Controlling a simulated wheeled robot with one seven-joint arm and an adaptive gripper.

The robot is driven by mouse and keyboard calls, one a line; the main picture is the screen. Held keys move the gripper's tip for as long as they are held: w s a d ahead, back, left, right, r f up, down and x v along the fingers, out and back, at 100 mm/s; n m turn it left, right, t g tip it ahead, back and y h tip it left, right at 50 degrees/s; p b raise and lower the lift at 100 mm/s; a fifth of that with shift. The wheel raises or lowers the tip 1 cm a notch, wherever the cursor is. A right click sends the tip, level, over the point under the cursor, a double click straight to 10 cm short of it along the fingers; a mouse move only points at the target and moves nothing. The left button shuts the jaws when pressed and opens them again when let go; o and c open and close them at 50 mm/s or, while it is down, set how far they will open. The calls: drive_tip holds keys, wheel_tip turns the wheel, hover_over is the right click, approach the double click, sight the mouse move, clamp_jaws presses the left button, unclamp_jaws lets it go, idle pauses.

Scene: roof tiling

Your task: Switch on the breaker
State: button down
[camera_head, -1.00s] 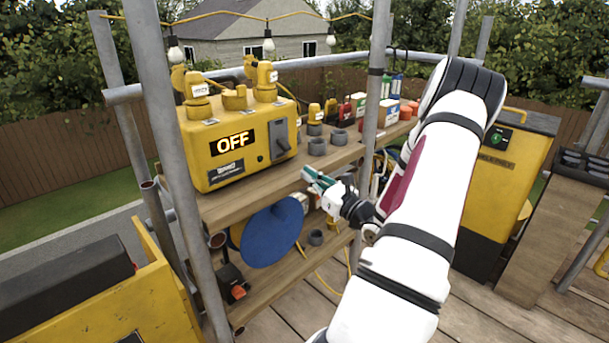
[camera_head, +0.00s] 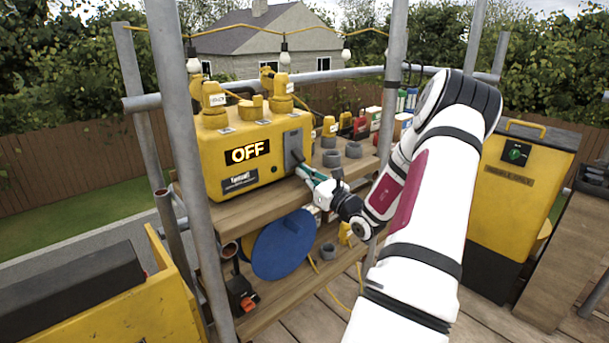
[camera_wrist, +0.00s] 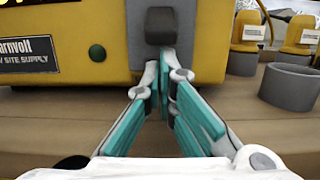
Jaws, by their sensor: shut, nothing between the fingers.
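The breaker box (camera_head: 232,158) is yellow, stands on the upper wooden shelf, and its display (camera_head: 247,151) reads OFF. Its dark lever (camera_head: 297,151) sits on a grey plate at the box's right end and points down. In the wrist view the lever's dark end (camera_wrist: 161,26) is just above and beyond my fingertips. My gripper (camera_head: 303,170) is shut and empty, with teal finger pads. The fingertips (camera_wrist: 165,65) are close together in front of the grey plate, just below the lever. Whether they touch it I cannot tell.
Grey cups (camera_head: 332,158) stand on the shelf right of the box; one shows in the wrist view (camera_wrist: 290,87). Scaffold poles (camera_head: 180,150) rise in front of the shelf. A blue disc (camera_head: 283,245) is below. A yellow cabinet (camera_head: 520,190) stands at the right.

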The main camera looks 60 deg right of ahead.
sight(304, 160)
drive_tip(key=shift+s+a+r+g+p, duration=0.1)
drive_tip(key=shift+s+r+g+p, duration=0.45)
drive_tip(key=shift+p, duration=1.15)
drive_tip(key=g+p, duration=0.1)
drive_tip(key=p, duration=0.1)
drive_tip(key=r+g+y+p, duration=0.1)
drive_tip(key=p, duration=0.1)
drive_tip(key=shift+s+a+r+g+p, duration=0.1)
drive_tip(key=shift+s+r+g+p, duration=0.05)
drive_tip(key=shift+s+g+p, duration=0.15)
drive_tip(key=r+g+p, duration=0.1)
drive_tip(key=g+p, duration=0.1)
drive_tip(key=p, duration=0.1)
drive_tip(key=s+r+g+p, duration=0.1)
drive_tip(key=p, duration=0.2)
drive_tip(key=shift+a+r+g+y+p, duration=0.15)
drive_tip(key=shift+g+y+p, duration=0.15)
drive_tip(key=shift+g+y, duration=0.1)
drive_tip(key=shift+f, duration=0.25)
drive_tip(key=shift+f+b, duration=0.15)
drive_tip(key=shift+b, duration=0.15)
drive_tip(key=shift+r, duration=0.2)
drive_tip(key=shift+r+p, duration=0.4)
drive_tip(key=shift+r, duration=0.25)
